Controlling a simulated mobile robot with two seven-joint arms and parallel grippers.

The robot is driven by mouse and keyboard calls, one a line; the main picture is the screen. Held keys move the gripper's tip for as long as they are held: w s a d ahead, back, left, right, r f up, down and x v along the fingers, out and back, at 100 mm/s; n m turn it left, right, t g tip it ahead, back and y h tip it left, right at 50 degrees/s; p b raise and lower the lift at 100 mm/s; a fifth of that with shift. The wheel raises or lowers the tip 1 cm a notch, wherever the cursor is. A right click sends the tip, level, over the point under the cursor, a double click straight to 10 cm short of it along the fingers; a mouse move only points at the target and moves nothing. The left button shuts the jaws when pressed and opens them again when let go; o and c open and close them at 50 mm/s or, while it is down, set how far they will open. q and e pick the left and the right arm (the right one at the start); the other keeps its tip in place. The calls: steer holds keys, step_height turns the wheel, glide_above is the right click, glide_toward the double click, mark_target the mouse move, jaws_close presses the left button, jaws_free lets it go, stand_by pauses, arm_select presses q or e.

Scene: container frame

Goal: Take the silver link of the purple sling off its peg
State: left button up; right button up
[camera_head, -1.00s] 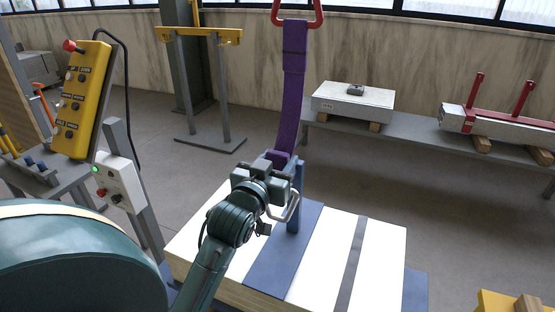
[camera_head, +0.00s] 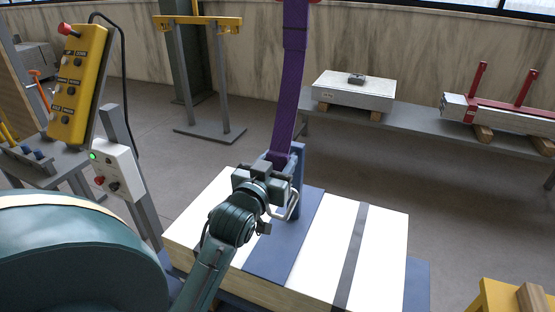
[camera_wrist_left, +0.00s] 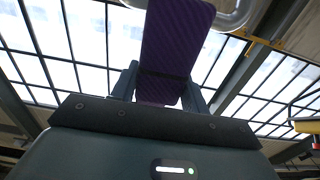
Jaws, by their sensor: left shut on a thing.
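The purple sling (camera_head: 292,80) hangs from above, out of frame, down to my left gripper (camera_head: 279,163). My left gripper is shut on the sling's lower end. In the left wrist view the purple strap (camera_wrist_left: 176,45) runs between the two fingers (camera_wrist_left: 158,90). The silver link (camera_head: 290,207) shows just below and right of the gripper, in front of the blue post (camera_head: 299,170). In the left wrist view part of the silver link (camera_wrist_left: 236,14) shows at the top edge. The peg is hidden, so I cannot tell whether the link is around it. My right gripper is not in view.
The white load (camera_head: 375,260) with blue and grey bands lies under the gripper. A yellow button pendant (camera_head: 78,85) and a white switch box (camera_head: 116,170) stand at left. A grey bench (camera_head: 400,120) is behind at right. Floor between is clear.

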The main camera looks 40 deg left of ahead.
arm_select(q)
steer(key=shift+f+b, duration=0.45)
steer(key=shift+f, duration=0.45)
